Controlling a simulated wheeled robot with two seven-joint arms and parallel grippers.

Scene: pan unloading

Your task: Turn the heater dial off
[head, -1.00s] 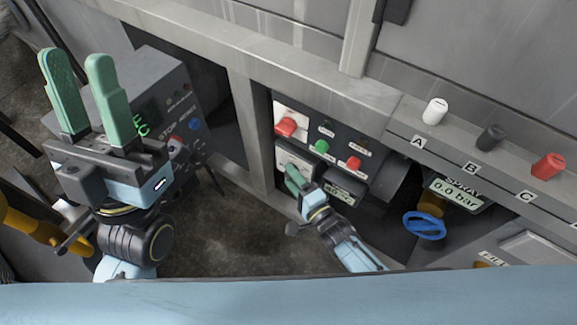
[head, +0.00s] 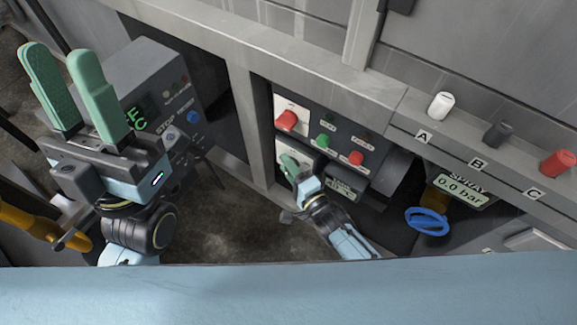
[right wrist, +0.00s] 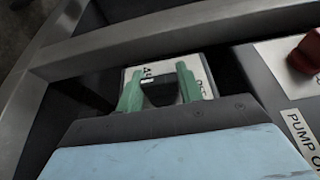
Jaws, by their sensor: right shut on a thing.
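The heater dial appears to be the dark knob (right wrist: 160,93) on a white lettered plate (right wrist: 202,72) in the right wrist view. My right gripper (right wrist: 158,85) has one green finger on each side of this knob and is shut on it. In the head view my right gripper (head: 287,162) is at the lower left of the control panel, over the white plate (head: 315,159), and hides the dial. The dial's pointer setting cannot be read. My left gripper (head: 60,54) is raised at the left, open and empty.
A red knob (head: 287,120) sits on a plate above the dial, with a green button (head: 324,141) and a red button (head: 356,158) to the right. A blue valve wheel (head: 427,221) is further right. A grey control box (head: 150,75) stands behind my left gripper.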

